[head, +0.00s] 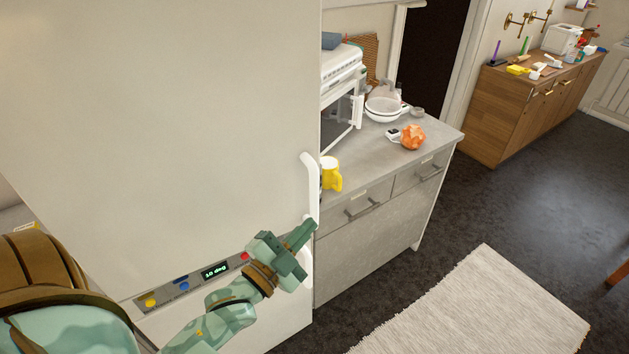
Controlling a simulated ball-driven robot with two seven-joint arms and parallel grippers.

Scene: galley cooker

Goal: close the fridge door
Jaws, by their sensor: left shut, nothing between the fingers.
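The fridge door (170,120) is a large plain white panel filling the left half of the head view. Its pale upright handle (310,178) is near the right edge. No gap or fridge interior shows, and I cannot tell whether the door is fully shut. My left gripper (309,228) is shut and empty, in front of the door's lower right edge by the handle's lower end. I cannot tell whether it touches the door or handle. My right gripper is not in view.
A control strip (190,284) with knobs and a display crosses the white front low down. A grey counter (374,163) on the right holds a yellow mug (331,174), an orange object (412,137) and a microwave (342,100). A pale rug (480,310) lies on the dark floor.

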